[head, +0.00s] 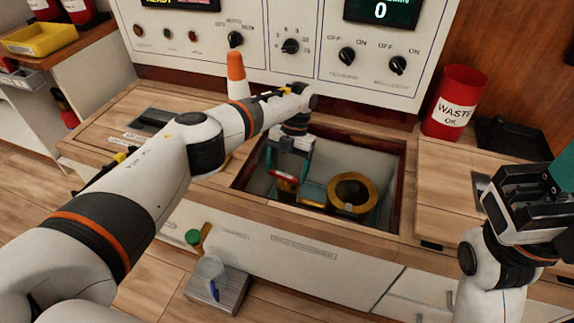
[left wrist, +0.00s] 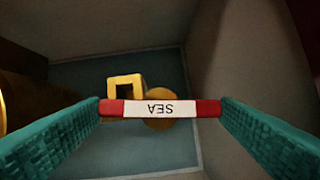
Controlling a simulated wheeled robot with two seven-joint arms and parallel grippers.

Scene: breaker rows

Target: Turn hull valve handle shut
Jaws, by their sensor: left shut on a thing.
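The valve handle (left wrist: 160,108) is a red bar with a white label reading SEA, upside down in the left wrist view. It spans between the two teal finger pads of my left gripper and touches both. In the head view the red handle (head: 284,181) shows low inside the open floor recess (head: 372,160). My left gripper (head: 287,174) reaches down into the recess and is shut on it. Yellow brass parts (left wrist: 126,90) lie beyond the handle. My right gripper (head: 535,195) is at the right edge of the head view, away from the recess; its fingertips do not show clearly.
A round brass fitting (head: 352,192) stands in the recess to the right of my gripper. A red waste bin (head: 454,102) and an orange-white cone (head: 236,76) stand behind. The knob panel (head: 330,40) rises at the back.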

